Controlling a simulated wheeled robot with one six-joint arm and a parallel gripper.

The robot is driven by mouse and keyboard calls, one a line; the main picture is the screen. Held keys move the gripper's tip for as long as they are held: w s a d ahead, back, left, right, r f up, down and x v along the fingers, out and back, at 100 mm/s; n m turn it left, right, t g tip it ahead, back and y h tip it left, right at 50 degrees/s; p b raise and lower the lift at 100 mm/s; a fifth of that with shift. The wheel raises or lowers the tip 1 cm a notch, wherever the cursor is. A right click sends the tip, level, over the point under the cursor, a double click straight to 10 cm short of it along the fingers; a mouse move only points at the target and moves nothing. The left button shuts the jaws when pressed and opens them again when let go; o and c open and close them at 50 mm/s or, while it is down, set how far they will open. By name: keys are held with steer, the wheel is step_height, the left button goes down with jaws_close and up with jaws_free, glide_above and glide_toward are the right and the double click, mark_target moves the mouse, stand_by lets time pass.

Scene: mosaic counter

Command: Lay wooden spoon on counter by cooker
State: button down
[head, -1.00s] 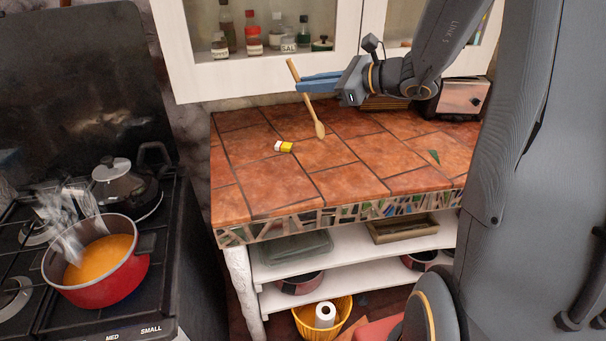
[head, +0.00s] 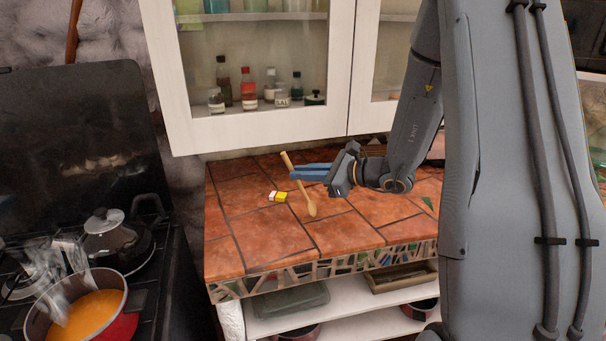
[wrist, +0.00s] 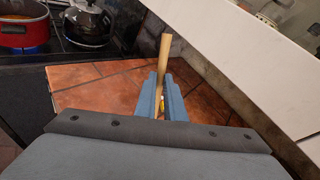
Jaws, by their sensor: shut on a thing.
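The wooden spoon (head: 300,184) is held in my gripper (head: 294,172), whose blue fingers are shut on its handle. The spoon leans, with its handle end up and its bowl down, above the tiled counter (head: 237,247). I cannot tell whether the bowl touches the tiles. In the wrist view the spoon handle (wrist: 163,58) rises between the fingers (wrist: 161,95). The cooker (head: 65,130) stands to the left of the counter, with a red pot (head: 118,327) of orange food and a lidded metal pot (head: 104,236) on it.
A small yellow and white item (head: 278,196) lies on the counter just left of the spoon. A white glazed cabinet (head: 240,133) hangs above the counter's back. The counter's left and front-left tiles are clear. A narrow gap separates counter and cooker.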

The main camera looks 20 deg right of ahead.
steer(key=shift+f, duration=0.45)
